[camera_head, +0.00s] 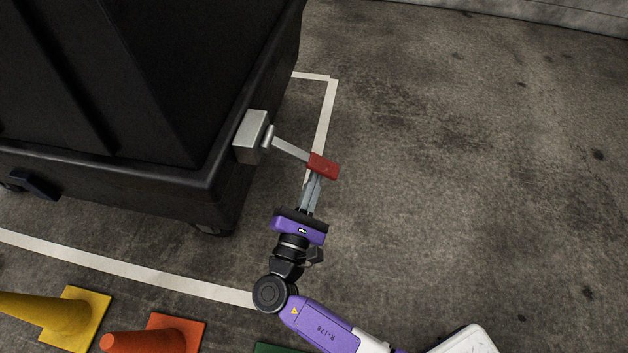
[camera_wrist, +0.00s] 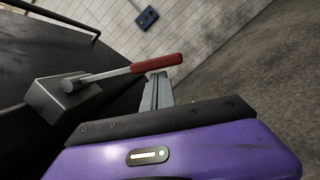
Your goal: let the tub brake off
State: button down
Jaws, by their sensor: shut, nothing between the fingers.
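The tub (camera_head: 120,110) is a large black bin at the left in the head view. A grey brake box (camera_head: 251,137) sits on its right corner. From the box a metal brake lever (camera_head: 290,150) sticks out to the right and ends in a red handle (camera_head: 322,165). The red handle also shows in the wrist view (camera_wrist: 156,63), with the box (camera_wrist: 62,98) at its left. My gripper (camera_head: 315,180) is shut and empty, its fingertips right at the red handle. In the wrist view the fingertips (camera_wrist: 156,76) are just below the handle; I cannot tell whether they touch it.
White lines (camera_head: 120,264) mark the floor around the tub. The floor (camera_head: 480,150) to the right is clear. A blue wall box (camera_wrist: 147,17) is on the far wall.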

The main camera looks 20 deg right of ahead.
jog(key=shift+r, duration=0.15)
dwell(0.3)
notch_tip(320, 180, up, 14)
jog(key=s+d+n+t+y+p, duration=0.1)
jog(key=d+n+t+y+p, duration=0.1)
jog(key=n+p, duration=1.2)
jog(key=shift+s+t+y+p, duration=0.35)
jog(key=shift+y+p, duration=0.55)
jog(key=shift+p, duration=4.05)
jog(key=shift+w+r, duration=0.1)
jog(key=shift+w, duration=0.05)
notch_tip(320, 180, down, 5)
jog(key=s+d+b, duration=0.1)
jog(key=d+b, duration=0.1)
jog(key=b, duration=0.2)
jog(key=p+v, duration=0.1)
jog(key=v, duration=0.9)
jog(key=shift+s+r, duration=0.3)
